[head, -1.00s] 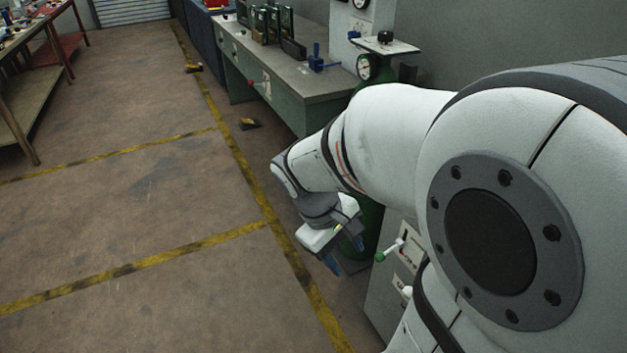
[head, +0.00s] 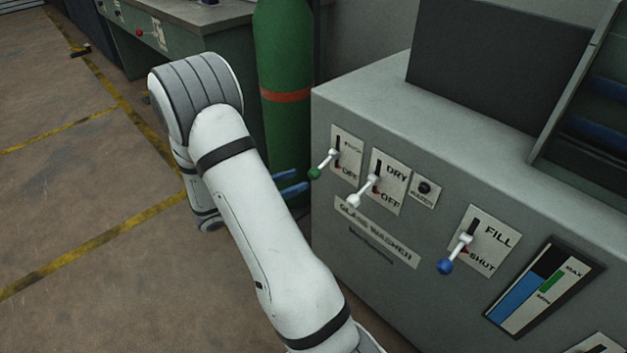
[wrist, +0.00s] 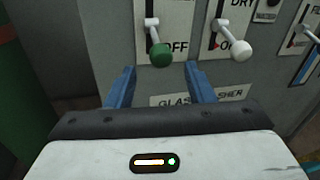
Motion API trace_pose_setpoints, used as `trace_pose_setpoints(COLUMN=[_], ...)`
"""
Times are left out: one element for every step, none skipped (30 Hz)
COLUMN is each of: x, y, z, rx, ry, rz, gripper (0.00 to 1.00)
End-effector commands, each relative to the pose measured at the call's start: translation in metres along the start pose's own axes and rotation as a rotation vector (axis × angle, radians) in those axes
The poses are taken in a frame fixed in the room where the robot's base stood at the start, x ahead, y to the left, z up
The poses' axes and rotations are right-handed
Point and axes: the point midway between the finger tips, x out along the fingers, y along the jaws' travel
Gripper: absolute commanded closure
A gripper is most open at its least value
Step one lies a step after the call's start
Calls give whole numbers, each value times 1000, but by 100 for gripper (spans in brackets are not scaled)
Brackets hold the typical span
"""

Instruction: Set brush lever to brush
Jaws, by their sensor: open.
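The brush lever is a white stick with a green knob (head: 315,173) on the leftmost plate of the grey glass washer's front. Its plate shows OFF at the bottom; the upper word is hard to read. The knob sticks out and points down, beside OFF in the wrist view (wrist: 160,55). My gripper (head: 300,181) is open and empty, its blue fingers to the left of the knob in the head view. In the wrist view my gripper (wrist: 158,72) has its fingertips spread to either side, just below the knob, with no clear contact. Part of my gripper is hidden behind my arm.
The DRY/OFF lever with a white knob (head: 354,200) sits close to the right. A FILL/SHUT lever with a blue knob (head: 445,267) is farther right. A green gas cylinder (head: 283,60) stands left of the washer (head: 350,265). The floor at left is open.

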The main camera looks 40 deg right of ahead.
Motion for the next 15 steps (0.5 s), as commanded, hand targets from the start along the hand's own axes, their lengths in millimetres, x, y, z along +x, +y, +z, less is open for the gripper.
trace_pose_setpoints(x=[10,15,22,27,32,38,42,46,51,54,57,60,61,63,64], y=[-1,-1,-1,-1,-1,-1,-2,-1,-1,-1,-2,-1,-1,-1,-1], z=[-1,-1,-1,-2,-2,-2,-2,-2,-1,-1,-1,0,0,0,0], rx=[2,2,3,2,2,2,2,2,3,3,3,3,3,3,2], ry=[1,1,2,2,3,3,3,3,3,3,3,3,3,3,3], rz=[-6,-6,-6,-7,-6,-6,-6,-6,-6,-6,-6,-5,-4,-4,-4], gripper=[52,52,52,52,52,52,52,52,52,52,52,52,52,52,52])
